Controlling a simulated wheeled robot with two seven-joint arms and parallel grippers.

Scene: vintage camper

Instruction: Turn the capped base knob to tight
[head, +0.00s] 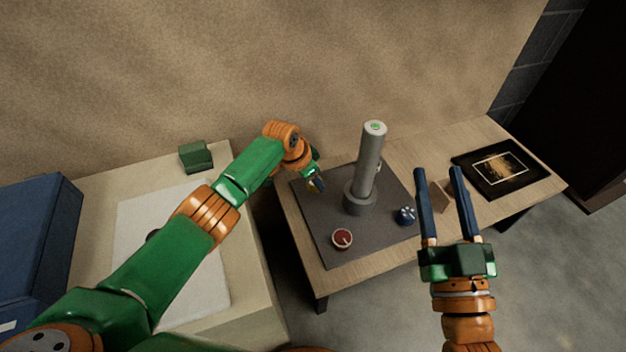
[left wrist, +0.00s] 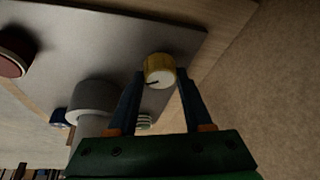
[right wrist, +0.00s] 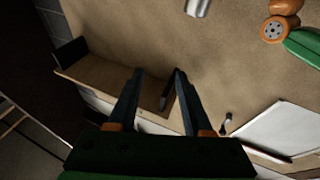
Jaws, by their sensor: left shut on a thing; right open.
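A yellow knob with a white cap and a dark pointer line (left wrist: 159,66) stands on the grey panel (head: 325,235). My left gripper (head: 316,184) has its fingers on either side of this knob and is shut on it; the fingers mostly hide it in the head view. A grey column (head: 369,160) with a green mark on top rises from a round collar (head: 360,198) on the panel. A red knob (head: 342,239) and a blue knob (head: 406,215) sit nearer the panel's front. My right gripper (head: 438,172) is open and empty, right of the panel.
The panel lies on a wooden table (head: 410,152). A dark framed picture (head: 500,168) and a small wooden block (head: 443,195) are to its right. A counter with a green box (head: 196,155) and a blue case (head: 40,235) stands left. A wall closes the back.

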